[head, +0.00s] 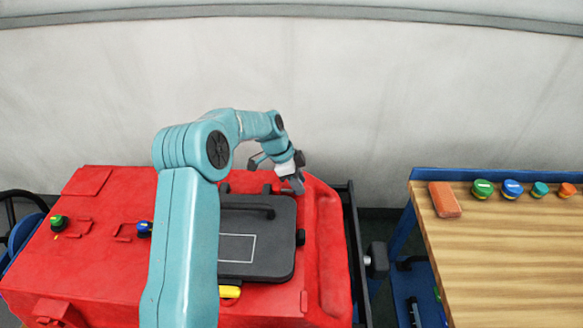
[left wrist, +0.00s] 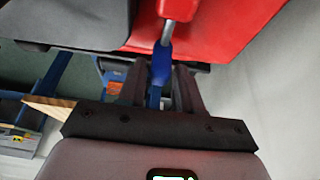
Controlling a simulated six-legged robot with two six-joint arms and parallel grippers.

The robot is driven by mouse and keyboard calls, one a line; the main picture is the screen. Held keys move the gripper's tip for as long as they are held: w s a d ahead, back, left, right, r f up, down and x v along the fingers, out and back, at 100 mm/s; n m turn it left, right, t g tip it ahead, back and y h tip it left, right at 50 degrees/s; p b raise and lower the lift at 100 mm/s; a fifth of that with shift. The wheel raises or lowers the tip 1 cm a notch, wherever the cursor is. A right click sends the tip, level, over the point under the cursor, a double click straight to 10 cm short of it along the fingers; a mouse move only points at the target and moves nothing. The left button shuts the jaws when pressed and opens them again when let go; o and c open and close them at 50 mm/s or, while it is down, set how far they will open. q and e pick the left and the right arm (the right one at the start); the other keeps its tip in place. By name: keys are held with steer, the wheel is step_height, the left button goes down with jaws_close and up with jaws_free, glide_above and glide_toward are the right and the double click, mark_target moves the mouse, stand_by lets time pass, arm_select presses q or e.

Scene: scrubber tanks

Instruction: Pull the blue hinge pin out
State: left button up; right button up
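The blue hinge pin (left wrist: 161,66) shows in the left wrist view, between the two dark fingers of my left gripper (left wrist: 160,84). The fingers stand close together with the pin filling most of the gap, and they look shut on it. A grey and red rod end (left wrist: 180,10) stands right behind the pin. In the head view my left gripper (head: 293,184) is at the back right of the red tank (head: 320,240), beside the dark lid (head: 268,262). There the pin is hidden or too small to make out. My right gripper is not in view.
A wooden bench (head: 500,250) stands to the right across a narrow gap, with an orange-red block (head: 445,199) and several coloured caps along its back. A green knob (head: 57,223) and a blue knob (head: 144,229) sit on the tank's left part. A pale wall is behind.

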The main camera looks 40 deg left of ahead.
arm_select(q)
steer(key=b+v, duration=0.1)
steer(key=v, duration=1.4)
steer(key=shift+w+d+r, duration=0.15)
steer(key=shift+d+r, duration=0.05)
steer(key=shift+r, duration=0.15)
